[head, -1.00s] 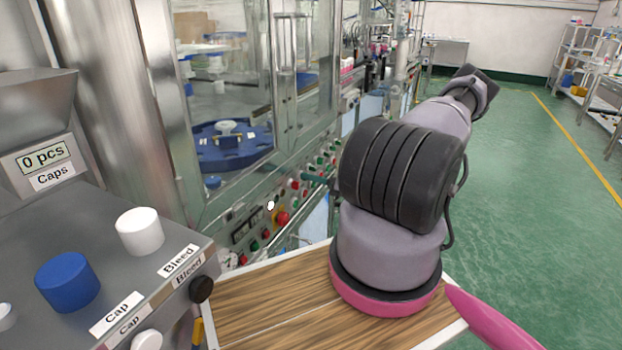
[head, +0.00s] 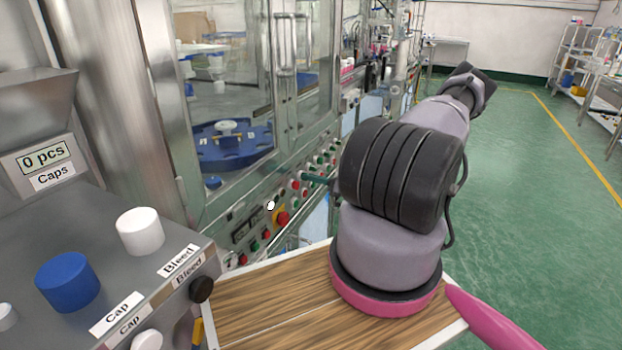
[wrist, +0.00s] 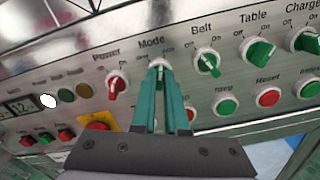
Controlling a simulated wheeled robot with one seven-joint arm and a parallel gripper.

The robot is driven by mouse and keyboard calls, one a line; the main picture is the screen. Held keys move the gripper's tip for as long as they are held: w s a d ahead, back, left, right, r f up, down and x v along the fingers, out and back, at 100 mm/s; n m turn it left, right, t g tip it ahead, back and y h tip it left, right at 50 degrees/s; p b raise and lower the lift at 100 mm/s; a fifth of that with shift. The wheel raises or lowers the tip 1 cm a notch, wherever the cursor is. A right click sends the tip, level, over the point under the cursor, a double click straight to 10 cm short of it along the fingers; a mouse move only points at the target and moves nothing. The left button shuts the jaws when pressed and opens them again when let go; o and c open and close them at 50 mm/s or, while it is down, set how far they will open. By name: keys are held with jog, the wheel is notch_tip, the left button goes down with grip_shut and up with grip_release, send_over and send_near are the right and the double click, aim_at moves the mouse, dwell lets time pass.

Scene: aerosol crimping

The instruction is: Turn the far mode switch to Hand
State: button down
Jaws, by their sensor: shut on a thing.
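The Mode switch (wrist: 157,62) is a round selector with a pale ring, under the printed word Mode on the steel control panel (wrist: 215,105) in the wrist view. My gripper (wrist: 161,76) has its two teal fingers shut on this switch's knob, and they cover most of it. Which position the knob points to cannot be told. In the head view my gripper (head: 305,177) reaches the panel from the right, with only a bit of teal finger showing past my arm. The switch is too small to make out there.
A red Power switch (wrist: 116,86) is left of the fingers. Green Belt (wrist: 208,62) and Table (wrist: 259,51) switches are to the right. A red emergency button on a yellow plate (wrist: 99,124) sits below left. The glass-doored machine (head: 290,70) rises above the panel.

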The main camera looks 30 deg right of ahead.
jog(key=shift+s+n, duration=0.1)
jog(key=shift+n, duration=4.8)
jog(key=c, duration=0.9)
grip_release()
jog(key=shift+c, duration=0.2)
jog(key=shift+s, duration=0.1)
jog(key=v, duration=1)
jog(key=shift+s+d, duration=0.2)
jog(key=shift+d, duration=0.05)
